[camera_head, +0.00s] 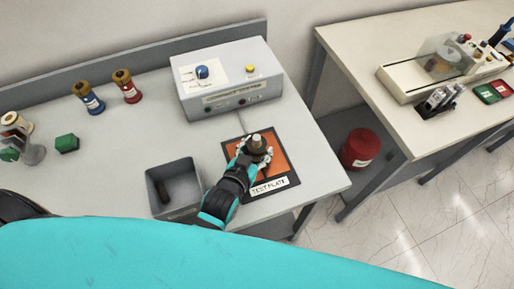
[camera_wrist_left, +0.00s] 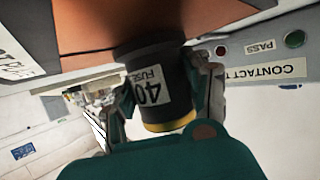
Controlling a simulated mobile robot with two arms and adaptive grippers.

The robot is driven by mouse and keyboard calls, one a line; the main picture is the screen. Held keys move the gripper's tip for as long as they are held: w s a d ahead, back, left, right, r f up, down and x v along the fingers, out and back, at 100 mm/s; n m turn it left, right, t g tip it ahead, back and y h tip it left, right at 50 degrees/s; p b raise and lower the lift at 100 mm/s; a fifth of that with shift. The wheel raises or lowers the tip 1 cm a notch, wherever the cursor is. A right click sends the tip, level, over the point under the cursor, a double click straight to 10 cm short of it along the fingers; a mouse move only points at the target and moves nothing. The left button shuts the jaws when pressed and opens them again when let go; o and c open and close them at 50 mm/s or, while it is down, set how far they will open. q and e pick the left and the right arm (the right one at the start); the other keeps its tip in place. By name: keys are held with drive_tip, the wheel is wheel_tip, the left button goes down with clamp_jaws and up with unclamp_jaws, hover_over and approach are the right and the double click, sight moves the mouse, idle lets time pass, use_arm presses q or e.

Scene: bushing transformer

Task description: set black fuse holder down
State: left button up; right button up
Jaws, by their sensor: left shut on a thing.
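My left gripper (camera_head: 254,152) is shut on the black fuse holder (camera_head: 258,142) over the orange test plate (camera_head: 273,183). In the left wrist view the fuse holder (camera_wrist_left: 158,85) is a black cylinder with a white "40 FUSE" label and a yellow band. The fingers of the left gripper (camera_wrist_left: 165,95) are on both sides of it. Its far end is at or very near the orange plate surface (camera_wrist_left: 200,18); I cannot tell whether they touch. My right gripper is not in view.
A grey contact tester box (camera_head: 228,80) with blue and yellow knobs stands behind the plate. A grey bin (camera_head: 174,178) holding a dark item is left of the arm. Blue (camera_head: 92,102) and red (camera_head: 129,92) fuse holders and a green block (camera_head: 67,143) stand farther left.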

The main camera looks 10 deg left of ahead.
use_arm(q)
drive_tip(key=shift+f, duration=0.1)
drive_tip(key=o, duration=1.1)
drive_tip(key=shift+c, duration=0.2)
drive_tip(key=o, duration=0.3)
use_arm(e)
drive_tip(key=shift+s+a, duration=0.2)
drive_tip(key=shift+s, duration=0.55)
use_arm(q)
drive_tip(key=b+v, duration=0.2)
drive_tip(key=v, duration=0.9)
drive_tip(key=shift+s+r, duration=0.35)
drive_tip(key=shift+s, duration=0.1)
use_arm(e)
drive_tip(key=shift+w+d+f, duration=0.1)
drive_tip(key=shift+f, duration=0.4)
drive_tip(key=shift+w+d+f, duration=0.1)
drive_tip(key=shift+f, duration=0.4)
